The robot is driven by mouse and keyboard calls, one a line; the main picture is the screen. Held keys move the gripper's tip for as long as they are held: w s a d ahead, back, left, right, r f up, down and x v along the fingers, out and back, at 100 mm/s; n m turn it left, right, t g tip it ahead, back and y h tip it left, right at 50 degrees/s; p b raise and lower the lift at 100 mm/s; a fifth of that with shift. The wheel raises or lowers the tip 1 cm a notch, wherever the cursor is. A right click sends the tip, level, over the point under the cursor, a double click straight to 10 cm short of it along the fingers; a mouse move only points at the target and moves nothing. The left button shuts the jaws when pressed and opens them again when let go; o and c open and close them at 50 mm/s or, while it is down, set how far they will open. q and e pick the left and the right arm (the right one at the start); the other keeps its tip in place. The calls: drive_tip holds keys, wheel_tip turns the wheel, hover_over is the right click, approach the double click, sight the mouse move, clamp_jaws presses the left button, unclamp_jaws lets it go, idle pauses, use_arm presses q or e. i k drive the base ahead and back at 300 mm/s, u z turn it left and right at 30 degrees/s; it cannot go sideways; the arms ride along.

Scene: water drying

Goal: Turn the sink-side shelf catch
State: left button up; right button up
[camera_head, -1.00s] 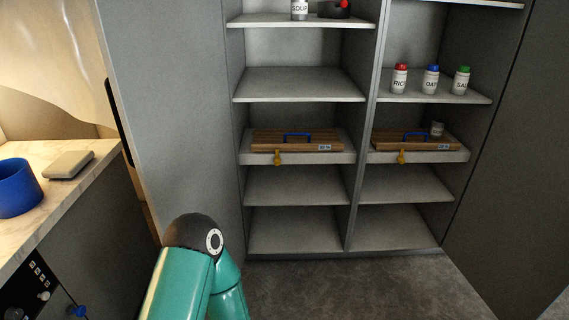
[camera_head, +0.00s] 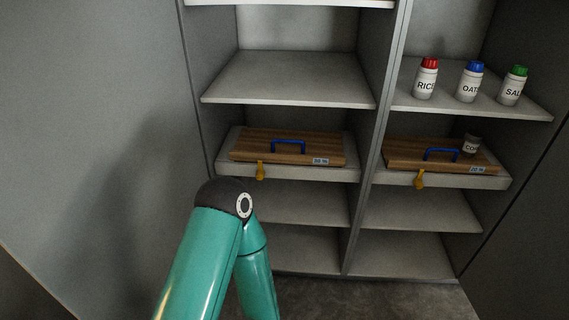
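Two yellow catches hang at the front edges of two shelves in the tall grey cabinet. The left catch (camera_head: 260,171) points down under the left shelf (camera_head: 226,165), on the side where the sink counter showed earlier. The right catch (camera_head: 420,180) points down under the right shelf (camera_head: 505,182). A wooden board (camera_head: 250,146) with a blue handle lies on the left shelf; a similar board (camera_head: 398,155) lies on the right one. My teal arm rises at the lower centre, below the left catch and apart from it in the picture. Neither gripper is in view.
A jar (camera_head: 471,145) stands at the back of the right board. Bottles labelled RICE (camera_head: 426,82), OAT (camera_head: 471,85) and SAL (camera_head: 513,88) stand on the shelf above. The upper left shelf (camera_head: 290,80) is empty. A grey panel (camera_head: 90,130) fills the left side.

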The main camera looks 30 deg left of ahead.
sight(261, 173)
drive_tip(key=z, duration=0.15)
drive_tip(key=i, duration=0.85)
drive_tip(key=u, duration=1.9)
drive_tip(key=k, duration=0.55)
drive_tip(key=u, duration=0.4)
drive_tip(key=i, duration=0.35)
